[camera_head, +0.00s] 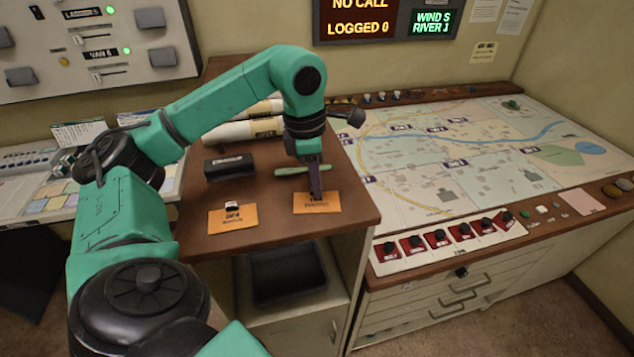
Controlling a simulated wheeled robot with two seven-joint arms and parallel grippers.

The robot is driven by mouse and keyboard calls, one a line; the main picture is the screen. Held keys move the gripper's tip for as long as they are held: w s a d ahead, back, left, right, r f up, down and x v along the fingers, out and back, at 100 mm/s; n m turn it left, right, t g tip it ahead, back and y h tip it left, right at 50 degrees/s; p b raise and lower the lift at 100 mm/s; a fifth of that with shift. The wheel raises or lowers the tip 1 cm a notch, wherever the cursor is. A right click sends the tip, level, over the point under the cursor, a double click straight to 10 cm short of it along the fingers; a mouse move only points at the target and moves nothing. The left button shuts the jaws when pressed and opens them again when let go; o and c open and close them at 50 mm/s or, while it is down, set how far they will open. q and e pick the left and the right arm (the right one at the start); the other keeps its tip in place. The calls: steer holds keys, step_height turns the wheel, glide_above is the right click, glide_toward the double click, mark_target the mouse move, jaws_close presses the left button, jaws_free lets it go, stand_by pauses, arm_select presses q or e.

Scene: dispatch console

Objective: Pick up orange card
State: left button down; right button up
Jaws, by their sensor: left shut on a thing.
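Two orange cards lie on the brown wooden counter top (270,236). The left orange card (233,222) has dark lettering and a small pale block (232,205) on it. The right orange card (320,205) also has dark lettering and is near the counter's front right corner. My left gripper (316,194) points down over this right card, with its fingers shut at the card's back middle. The fingers hide the part they grip. The card appears flat at counter level. My right gripper is not in view.
Behind the gripper lie a pale green stick-like object (290,171), a black box (229,166) and white rolled tubes (232,131). A map table (470,190) with a row of red switches (437,240) stands at the right. An open shelf with a dark bin (287,276) is below the counter.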

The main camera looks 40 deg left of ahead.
arm_select(q)
steer(key=shift+r, duration=0.55)
step_height(320, 180, up, 4)
steer(key=shift+d+r, duration=0.1)
step_height(320, 180, up, 15)
steer(key=p, duration=0.4)
steer(key=shift+p, duration=0.3)
steer(key=shift+f, duration=0.2)
